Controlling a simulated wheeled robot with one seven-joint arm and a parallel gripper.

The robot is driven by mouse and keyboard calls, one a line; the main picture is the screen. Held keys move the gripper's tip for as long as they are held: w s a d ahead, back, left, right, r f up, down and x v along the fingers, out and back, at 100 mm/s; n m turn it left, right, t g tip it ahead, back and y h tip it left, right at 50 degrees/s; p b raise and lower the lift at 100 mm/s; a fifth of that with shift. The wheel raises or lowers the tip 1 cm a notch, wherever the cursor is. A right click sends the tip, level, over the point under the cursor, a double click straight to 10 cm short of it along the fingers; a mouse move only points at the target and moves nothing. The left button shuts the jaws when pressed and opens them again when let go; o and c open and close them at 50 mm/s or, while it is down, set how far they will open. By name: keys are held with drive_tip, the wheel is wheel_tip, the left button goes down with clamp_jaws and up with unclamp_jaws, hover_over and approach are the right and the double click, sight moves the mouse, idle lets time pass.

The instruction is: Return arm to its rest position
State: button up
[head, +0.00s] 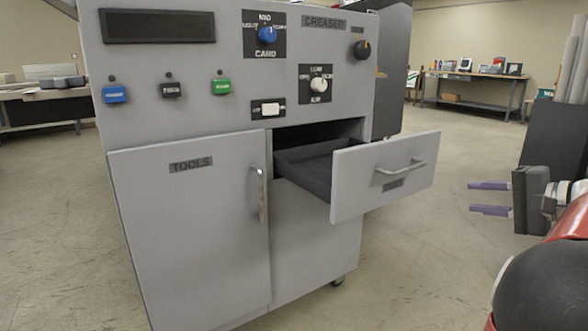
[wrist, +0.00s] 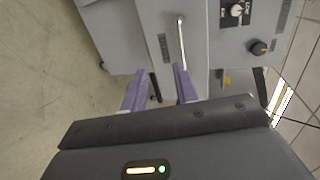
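My gripper (head: 490,198) is at the right of the head view, its two purple fingers spread apart and pointing left, with nothing between them. It is clear of the pulled-out drawer (head: 380,180), to the right of its front. The drawer's bar handle (head: 401,173) is free. In the wrist view my gripper (wrist: 156,80) shows its fingers apart, with the drawer front (wrist: 180,50) and its handle (wrist: 182,42) beyond them. The gap between fingers and handle is hard to judge in that view.
The grey creaser cabinet (head: 220,60) fills the middle, its TOOLS door (head: 190,220) looking shut. A dark machine (head: 391,70) stands behind it. A workbench (head: 470,77) with small items is at the back right, another table (head: 45,92) at the left. Floor right of the drawer is open.

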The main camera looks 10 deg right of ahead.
drive_tip(key=a+f+n+g+p, duration=0.1)
drive_tip(key=a+n+g+p, duration=0.15)
drive_tip(key=a, duration=0.75)
drive_tip(key=a+f+n+g+p, duration=0.15)
drive_tip(key=a+g, duration=0.25)
drive_tip(key=a, duration=0.6)
drive_tip(key=s+a+f+n+g+h+p, duration=0.1)
drive_tip(key=s+a+f+n+h+p, duration=0.3)
drive_tip(key=s+a+n, duration=0.5)
drive_tip(key=s+a+f+h, duration=0.2)
drive_tip(key=s+a+f, duration=0.1)
drive_tip(key=shift+s+a+p, duration=0.2)
drive_tip(key=shift+s+p, duration=0.05)
drive_tip(key=shift+p, duration=0.15)
